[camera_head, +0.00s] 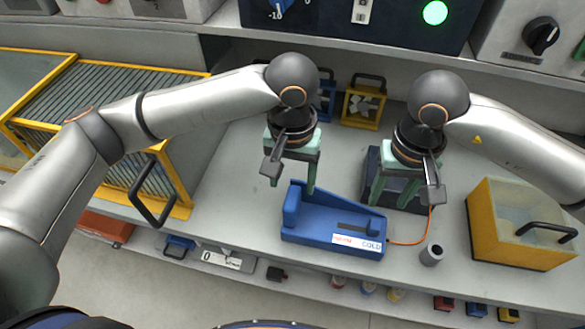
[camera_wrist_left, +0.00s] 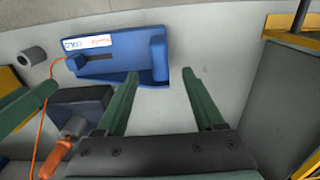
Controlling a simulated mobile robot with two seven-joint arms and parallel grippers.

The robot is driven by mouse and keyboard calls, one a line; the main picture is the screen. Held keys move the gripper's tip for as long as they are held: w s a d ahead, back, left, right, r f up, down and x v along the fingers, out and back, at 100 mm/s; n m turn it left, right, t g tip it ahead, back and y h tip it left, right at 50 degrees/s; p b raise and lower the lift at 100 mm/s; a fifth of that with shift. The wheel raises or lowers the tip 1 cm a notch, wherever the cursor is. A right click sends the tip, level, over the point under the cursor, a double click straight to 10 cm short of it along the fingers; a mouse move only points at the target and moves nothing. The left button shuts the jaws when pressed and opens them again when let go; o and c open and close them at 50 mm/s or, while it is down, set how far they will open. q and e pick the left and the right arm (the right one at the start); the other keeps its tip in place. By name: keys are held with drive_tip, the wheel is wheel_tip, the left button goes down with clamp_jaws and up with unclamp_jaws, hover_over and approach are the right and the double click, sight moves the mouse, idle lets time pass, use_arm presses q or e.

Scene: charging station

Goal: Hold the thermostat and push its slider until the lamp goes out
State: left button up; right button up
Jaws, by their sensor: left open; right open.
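The blue thermostat (camera_head: 310,232) lies on the worktop, with a raised block at its left end, a dark slider slot (camera_head: 357,228) and a red-and-blue label reading COLD at its right end. The lamp (camera_head: 435,13) on the back panel glows green. My left gripper (camera_head: 292,184) is open and empty, above and behind the raised block, apart from it. My right gripper (camera_head: 390,200) is open over a dark box (camera_head: 384,162), right of the thermostat.
An orange cable (camera_head: 408,243) runs from the thermostat towards the dark box. A grey cylinder (camera_head: 432,254) and a yellow bin (camera_head: 505,240) stand to the right. A yellow rack (camera_head: 180,208) stands left. The worktop between rack and thermostat is clear.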

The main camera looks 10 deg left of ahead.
sight(292, 206)
use_arm(q)
wheel_tip(292, 206, down, 10)
drive_tip(key=shift+r, duration=0.1)
idle(0.4)
clamp_jaws()
idle(0.4)
use_arm(e)
drive_tip(key=shift+d+f, duration=0.1)
drive_tip(key=shift+c, duration=0.7)
drive_tip(key=d+f, duration=0.1)
drive_tip(key=d+m, duration=0.1)
drive_tip(key=shift+d+f, duration=0.4)
drive_tip(key=c, duration=0.5)
drive_tip(key=shift+d+f+m, duration=0.15)
drive_tip(key=shift+f+m, duration=0.1)
drive_tip(key=shift+m, duration=0.05)
drive_tip(key=shift+c, duration=0.5)
drive_tip(key=shift+f, duration=4.4)
clamp_jaws()
